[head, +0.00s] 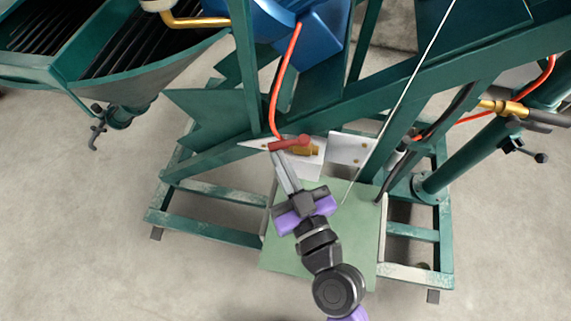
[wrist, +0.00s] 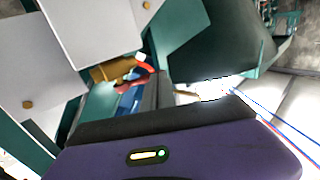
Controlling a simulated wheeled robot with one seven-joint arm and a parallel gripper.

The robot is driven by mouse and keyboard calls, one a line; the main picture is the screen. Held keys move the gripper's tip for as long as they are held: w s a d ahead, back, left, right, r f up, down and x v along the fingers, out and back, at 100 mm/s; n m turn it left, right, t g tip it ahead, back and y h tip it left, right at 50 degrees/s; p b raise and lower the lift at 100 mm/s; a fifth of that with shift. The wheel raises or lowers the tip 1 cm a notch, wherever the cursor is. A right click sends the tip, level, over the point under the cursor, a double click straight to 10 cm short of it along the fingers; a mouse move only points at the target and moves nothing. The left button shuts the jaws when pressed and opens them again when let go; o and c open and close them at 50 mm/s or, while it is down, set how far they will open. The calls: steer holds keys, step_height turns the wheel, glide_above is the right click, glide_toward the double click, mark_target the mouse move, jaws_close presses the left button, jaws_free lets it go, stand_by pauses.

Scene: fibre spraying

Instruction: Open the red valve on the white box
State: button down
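The red valve (head: 290,142) is a short red handle beside a brass fitting (head: 306,151), at the white box (head: 312,168) in the middle of the head view. The red handle (wrist: 146,66) and brass fitting (wrist: 112,69) also show in the wrist view, partly hidden by the fingers. My gripper (head: 281,156) comes up from below, its grey fingers close together and their tips just below the red handle. Whether they touch it is unclear. Whether they are shut or slightly apart is also unclear.
A green steel frame (head: 215,237) surrounds the valve, with sloping beams above it. A red hose (head: 275,95) rises from the valve area to a blue part. A white plate (head: 348,149) stands just right. Open concrete floor lies at the left and front.

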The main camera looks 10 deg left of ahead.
steer(key=shift+s+a+x, duration=0.1)
steer(key=shift+a+x, duration=0.05)
steer(key=shift+x, duration=0.7)
steer(key=shift+s+a+x, duration=0.1)
steer(key=shift+a+x, duration=0.1)
steer(key=shift+x, duration=0.6)
steer(key=shift+a, duration=0.1)
